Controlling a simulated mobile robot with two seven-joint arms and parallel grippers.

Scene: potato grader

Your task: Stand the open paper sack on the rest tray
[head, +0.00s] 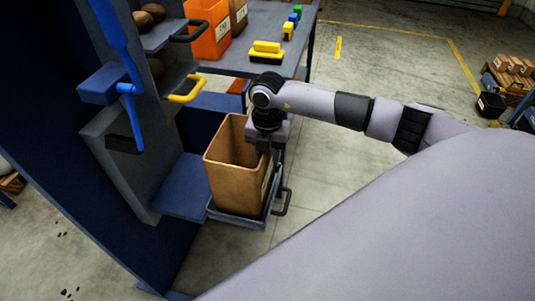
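The open brown paper sack (228,180) stands upright, mouth up, over the rest tray (236,220). Its base appears to be inside the tray's low rim; whether its full weight rests there I cannot tell. The tray is blue-grey with a dark handle (287,203) on its right side. My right gripper (263,148) points down at the sack's right upper rim, with its dark fingers at the paper edge. How tightly the fingers close on the rim is not clear. My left gripper is out of view.
The grader's blue-grey frame (115,160) stands close left of the sack, with a blue lever (131,100) and a yellow handle (188,90). Behind is a bench (230,63) with an orange bin (209,30) and a yellow brush (266,52). Open floor (325,165) lies right.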

